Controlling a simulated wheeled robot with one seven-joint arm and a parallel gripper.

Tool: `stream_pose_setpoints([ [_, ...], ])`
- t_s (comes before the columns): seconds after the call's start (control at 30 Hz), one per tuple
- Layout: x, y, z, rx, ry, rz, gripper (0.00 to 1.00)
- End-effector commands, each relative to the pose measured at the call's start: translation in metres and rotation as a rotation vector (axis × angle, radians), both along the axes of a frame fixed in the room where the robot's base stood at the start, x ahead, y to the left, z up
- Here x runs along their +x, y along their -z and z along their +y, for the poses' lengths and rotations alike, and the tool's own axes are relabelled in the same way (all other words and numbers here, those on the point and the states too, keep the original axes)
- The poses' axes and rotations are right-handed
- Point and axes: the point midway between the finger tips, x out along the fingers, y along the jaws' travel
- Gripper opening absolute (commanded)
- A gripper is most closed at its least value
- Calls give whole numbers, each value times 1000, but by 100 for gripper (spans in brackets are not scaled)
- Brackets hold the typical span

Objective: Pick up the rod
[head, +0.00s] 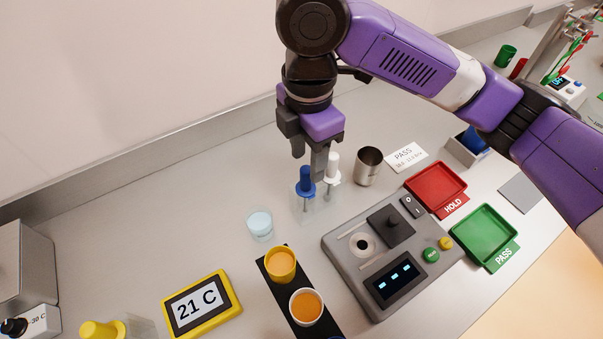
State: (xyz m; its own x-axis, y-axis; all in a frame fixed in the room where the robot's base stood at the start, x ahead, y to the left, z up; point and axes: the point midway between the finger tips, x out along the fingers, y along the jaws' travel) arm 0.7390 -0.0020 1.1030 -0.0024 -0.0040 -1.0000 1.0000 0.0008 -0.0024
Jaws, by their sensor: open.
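Two slim upright rods stand in a clear holder (302,212) near the middle of the bench. One has a blue handle (306,182) and the other a white handle (332,166); I cannot tell which one the task means. My gripper (309,164) points down just above the holder, open with nothing between its fingers. The fingers are over the blue handle's top, and one finger partly overlaps the handles in the picture. I cannot tell whether they touch.
A glass of pale liquid (259,224) and a metal cup (368,166) flank the holder. A grey instrument (340,246) stands in front right, with a red tray (436,183) and a green tray (485,232) beyond. Yellow cup (281,265) stands on a black strip.

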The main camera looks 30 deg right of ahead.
Motion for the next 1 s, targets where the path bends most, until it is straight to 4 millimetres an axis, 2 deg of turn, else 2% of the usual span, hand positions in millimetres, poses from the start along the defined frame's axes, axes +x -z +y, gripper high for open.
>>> stream_pose_setpoints([
  [0.5, 1, 59, 2, 4, 2, -1, 46],
  [0.8, 1, 65, 2, 4, 1, -2, 46],
  [1.0, 1, 64, 2, 4, 1, -2, 7],
])
